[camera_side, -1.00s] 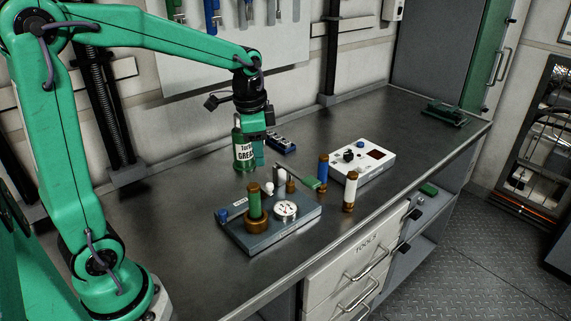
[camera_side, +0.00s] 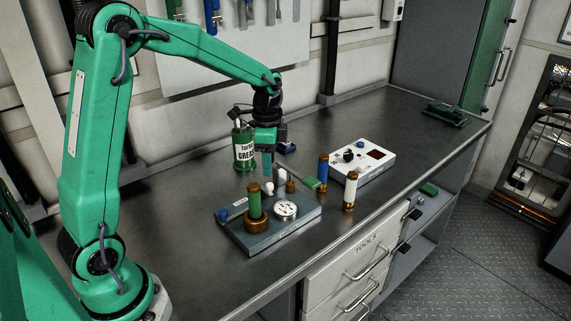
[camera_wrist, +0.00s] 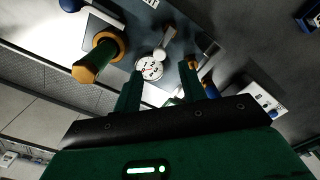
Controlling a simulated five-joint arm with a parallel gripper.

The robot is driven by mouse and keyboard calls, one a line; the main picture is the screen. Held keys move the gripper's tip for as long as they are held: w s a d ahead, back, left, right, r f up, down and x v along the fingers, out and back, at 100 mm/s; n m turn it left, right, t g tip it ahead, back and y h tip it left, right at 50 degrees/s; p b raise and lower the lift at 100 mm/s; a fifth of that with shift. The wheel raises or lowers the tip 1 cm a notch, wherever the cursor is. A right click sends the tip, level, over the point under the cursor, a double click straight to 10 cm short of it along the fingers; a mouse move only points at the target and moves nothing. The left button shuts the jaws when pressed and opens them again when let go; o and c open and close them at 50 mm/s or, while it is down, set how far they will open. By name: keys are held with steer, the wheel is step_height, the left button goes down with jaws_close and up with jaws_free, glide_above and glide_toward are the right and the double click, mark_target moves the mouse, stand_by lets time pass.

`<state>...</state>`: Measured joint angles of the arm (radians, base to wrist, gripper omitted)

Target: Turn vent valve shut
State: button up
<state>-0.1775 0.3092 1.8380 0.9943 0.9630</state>
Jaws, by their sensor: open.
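A grey-blue base block (camera_side: 290,226) on the bench carries a round white gauge (camera_side: 286,209), a green cylinder (camera_side: 254,201) in a brass collar, a white knob (camera_side: 268,188) and a small brass fitting (camera_side: 291,187). A lever with a green grip (camera_side: 312,183) reaches out on the right; I cannot tell for certain which part is the vent valve. My gripper (camera_side: 267,173) points down just above the block's back edge, empty.
A blue cylinder (camera_side: 323,171) and a white cylinder (camera_side: 349,192) stand upright to the right, near a white control box (camera_side: 374,165). The bench's far right is mostly clear.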

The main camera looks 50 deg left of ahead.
mark_target(270, 184)
steer(key=shift+f, duration=3.25)
jaws_close()
